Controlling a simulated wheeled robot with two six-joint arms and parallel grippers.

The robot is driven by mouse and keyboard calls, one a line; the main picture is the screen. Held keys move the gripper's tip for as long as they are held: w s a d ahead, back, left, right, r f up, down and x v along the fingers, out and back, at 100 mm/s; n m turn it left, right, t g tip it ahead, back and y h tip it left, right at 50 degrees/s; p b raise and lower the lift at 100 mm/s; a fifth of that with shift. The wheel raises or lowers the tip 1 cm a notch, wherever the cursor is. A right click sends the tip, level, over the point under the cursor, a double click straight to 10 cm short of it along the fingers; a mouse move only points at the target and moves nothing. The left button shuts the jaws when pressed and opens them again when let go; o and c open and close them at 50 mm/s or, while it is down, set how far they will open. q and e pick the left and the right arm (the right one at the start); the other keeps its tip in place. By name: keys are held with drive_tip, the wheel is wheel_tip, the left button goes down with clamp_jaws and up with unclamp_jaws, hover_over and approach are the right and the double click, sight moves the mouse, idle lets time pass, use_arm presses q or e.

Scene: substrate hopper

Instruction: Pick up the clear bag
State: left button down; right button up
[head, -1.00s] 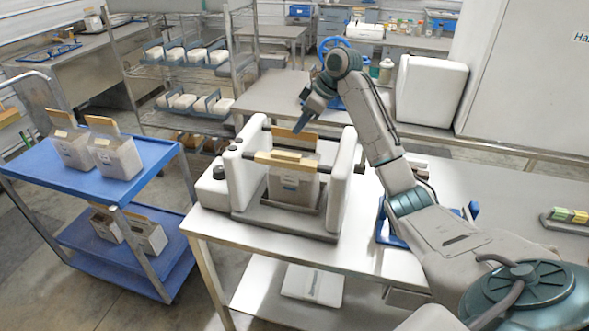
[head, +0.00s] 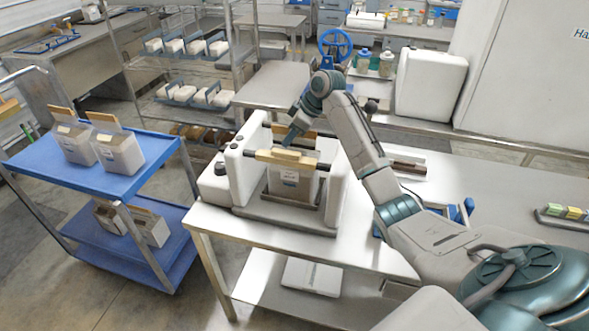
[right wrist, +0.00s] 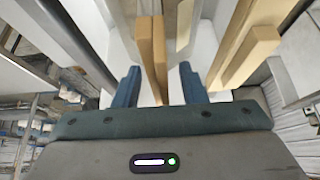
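A clear-looking bag (head: 290,186) with greyish contents, a white label and a tan top stands upright in the white sealing machine (head: 335,190), behind its tan front bar (head: 286,160). My right gripper (head: 290,136) is just above the bag at its tan top. In the right wrist view my right gripper (right wrist: 161,82) is open, and a thin tan strip (right wrist: 152,50), seemingly the bag's top, lies between its two fingers with gaps on both sides. I cannot tell how deep the strip sits between them. My left gripper is not in view.
The machine's thicker tan bar (right wrist: 245,55) runs close to the right finger. A blue cart (head: 120,180) at the left holds similar bags (head: 118,150). A wire rack (head: 190,75) stands behind.

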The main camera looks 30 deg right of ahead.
drive_tip(key=shift+f, duration=0.2)
idle(0.3)
drive_tip(key=shift+c, duration=0.2)
clamp_jaws()
drive_tip(key=shift+r, duration=0.1)
